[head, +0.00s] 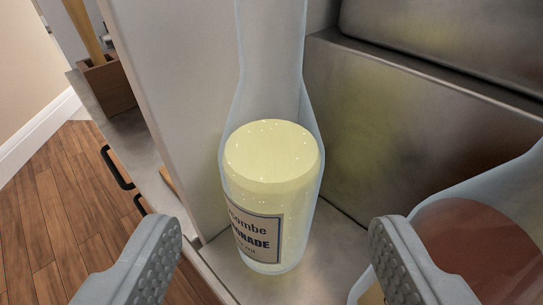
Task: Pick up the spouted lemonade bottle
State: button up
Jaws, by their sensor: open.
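The lemonade bottle (270,190) stands upright in the middle of the head view. It is clear glass, partly filled with pale yellow liquid, with a label on its front that partly reads "combe" and "NADE". Its neck runs out of the top of the view, so any spout is hidden. My gripper (275,250) is open and empty. One grey ridged finger is at the lower left and the other at the lower right. The bottle shows between them, seemingly beyond the fingertips, with no visible contact.
A second bottle (470,245) with reddish-brown liquid stands close on the right, partly behind my right finger. A metal box-like unit (430,130) is behind. A pale upright panel (175,100) is at left. Wooden floor (50,210) and a brown box (105,85) lie farther left.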

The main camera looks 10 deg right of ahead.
aim_at(270, 181)
jog(key=shift+r+x, duration=0.2)
jog(key=shift+x, duration=2.7)
jog(key=c, duration=1.1)
jog(key=shift+r, duration=0.1)
notch_tip(270, 181, up, 28)
jog(key=shift+f, duration=0.1)
